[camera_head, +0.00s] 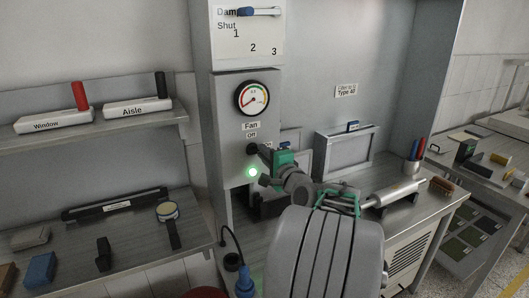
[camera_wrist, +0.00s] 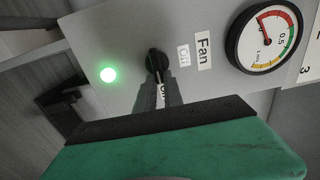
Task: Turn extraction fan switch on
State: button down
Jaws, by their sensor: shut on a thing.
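The fan switch (camera_head: 252,149) is a small black rotary knob on the grey panel (camera_head: 229,110), below the "Fan" and "Off" labels. It also shows in the wrist view (camera_wrist: 155,59), with the "Fan" label (camera_wrist: 203,49) to its right. My gripper (camera_head: 262,151) reaches it from the right, and its fingers (camera_wrist: 158,80) are closed on the knob. The fingers partly cover another small label beside the knob. A round green lamp (camera_head: 251,172) below the knob is lit, and it glows in the wrist view (camera_wrist: 108,75). The knob's exact angle is hard to tell.
A round gauge (camera_head: 253,99) sits above the switch, with a damper board (camera_head: 247,35) over it. A shelf (camera_head: 130,122) with "Window" and "Aisle" blocks is at left.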

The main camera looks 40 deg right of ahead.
dwell(0.4)
jog(key=c, duration=1.5)
grip_release()
jog(key=shift+o, duration=0.2)
jog(key=b+v, duration=0.2)
jog(key=v, duration=0.5)
jog(key=shift+s, duration=0.4)
jog(key=shift+a, duration=0.1)
